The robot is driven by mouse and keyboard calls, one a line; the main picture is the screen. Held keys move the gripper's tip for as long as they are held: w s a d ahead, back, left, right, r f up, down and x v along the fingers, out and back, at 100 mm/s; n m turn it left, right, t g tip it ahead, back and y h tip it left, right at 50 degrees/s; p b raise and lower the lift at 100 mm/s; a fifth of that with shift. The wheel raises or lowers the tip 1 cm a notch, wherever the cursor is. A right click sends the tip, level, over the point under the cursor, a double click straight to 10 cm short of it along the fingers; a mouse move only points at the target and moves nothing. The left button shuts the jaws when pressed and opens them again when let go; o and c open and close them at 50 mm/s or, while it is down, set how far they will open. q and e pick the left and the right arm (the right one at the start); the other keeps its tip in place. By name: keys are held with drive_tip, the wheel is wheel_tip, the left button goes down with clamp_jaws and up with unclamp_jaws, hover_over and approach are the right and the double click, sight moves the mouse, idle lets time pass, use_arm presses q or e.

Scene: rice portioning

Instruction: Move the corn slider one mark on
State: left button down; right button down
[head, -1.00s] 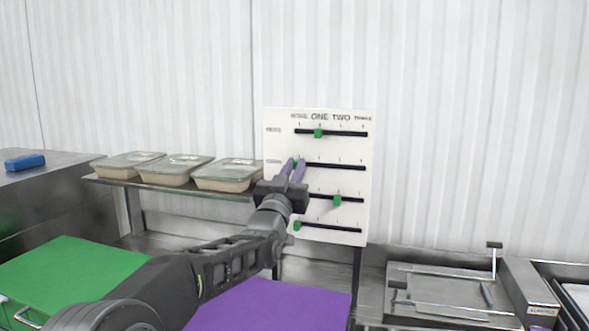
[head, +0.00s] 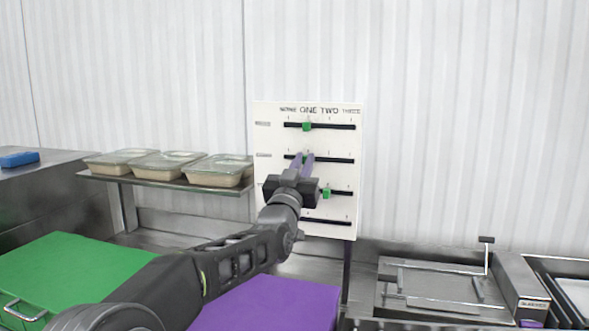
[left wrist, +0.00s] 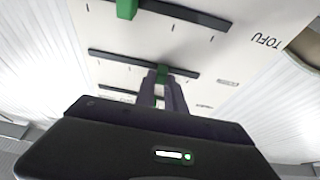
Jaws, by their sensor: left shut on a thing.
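The white slider board (head: 348,215) stands upright, with several black tracks and number headings. My left gripper (head: 304,160) reaches up in front of it and is shut on the green slider of the second track (head: 338,159), taken as the corn slider; its row label is unreadable. That slider (left wrist: 161,73) shows between the fingertips (left wrist: 163,84) in the left wrist view, near the ONE mark. The top green slider (head: 306,126) is at ONE and the third-row slider (head: 327,191) is near TWO. The bottom slider is hidden behind my gripper. My right gripper is not in view.
Several lidded containers (head: 216,172) stand on a steel shelf (head: 150,181) left of the board. A green board (head: 70,270) and a purple board (head: 270,305) lie below. A steel device (head: 440,285) stands at right.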

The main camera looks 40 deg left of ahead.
use_arm(q)
drive_tip(key=c, duration=1.4)
unclamp_jaws()
drive_tip(key=b+v, duration=0.2)
drive_tip(key=v, duration=0.5)
drive_tip(key=shift+s+d+f+b, duration=0.2)
drive_tip(key=shift+s+b, duration=0.15)
